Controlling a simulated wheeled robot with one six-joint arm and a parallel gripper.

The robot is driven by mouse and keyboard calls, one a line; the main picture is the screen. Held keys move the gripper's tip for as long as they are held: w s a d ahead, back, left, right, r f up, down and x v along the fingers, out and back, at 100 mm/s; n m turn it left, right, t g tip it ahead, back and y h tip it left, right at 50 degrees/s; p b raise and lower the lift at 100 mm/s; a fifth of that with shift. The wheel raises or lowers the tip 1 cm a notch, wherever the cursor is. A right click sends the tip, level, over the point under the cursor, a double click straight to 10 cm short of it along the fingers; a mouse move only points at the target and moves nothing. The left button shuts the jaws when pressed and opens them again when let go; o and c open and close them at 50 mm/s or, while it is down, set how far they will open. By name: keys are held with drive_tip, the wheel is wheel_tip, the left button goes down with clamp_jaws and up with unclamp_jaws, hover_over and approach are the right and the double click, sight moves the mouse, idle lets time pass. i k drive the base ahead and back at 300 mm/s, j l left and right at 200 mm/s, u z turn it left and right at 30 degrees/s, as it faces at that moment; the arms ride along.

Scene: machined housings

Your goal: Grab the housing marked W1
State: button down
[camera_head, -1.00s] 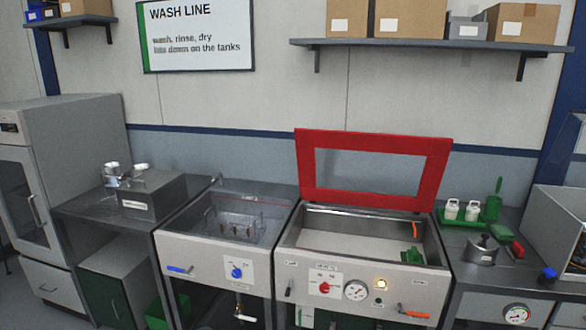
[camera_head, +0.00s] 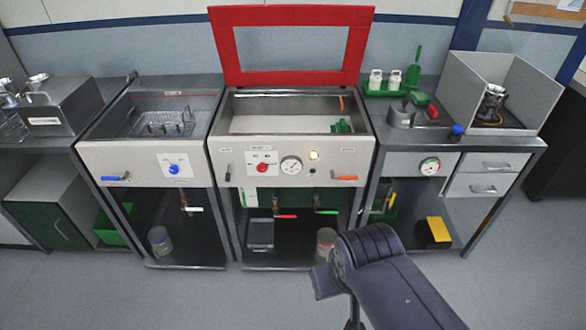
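No W1 marking is legible in this view, so I cannot tell which part is that housing. A shiny metal part (camera_head: 491,103) stands inside an open-fronted grey box on the right bench. Several small metal parts (camera_head: 170,127) sit in a wire basket in the left tank. Shiny metal pieces (camera_head: 37,81) are at the far left, on and beside a grey box. A grey round metal piece (camera_head: 401,115) stands on the bench right of the middle tank. My dark arm shows at the bottom right; my gripper's fingertips are not visible.
The middle tank (camera_head: 225,120) has its red-framed lid (camera_head: 290,79) raised. Levers and knobs stick out of the tank fronts. The floor (camera_head: 200,295) in front is clear.

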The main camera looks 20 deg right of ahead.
sight(494, 99)
drive_tip(key=z, duration=1.65)
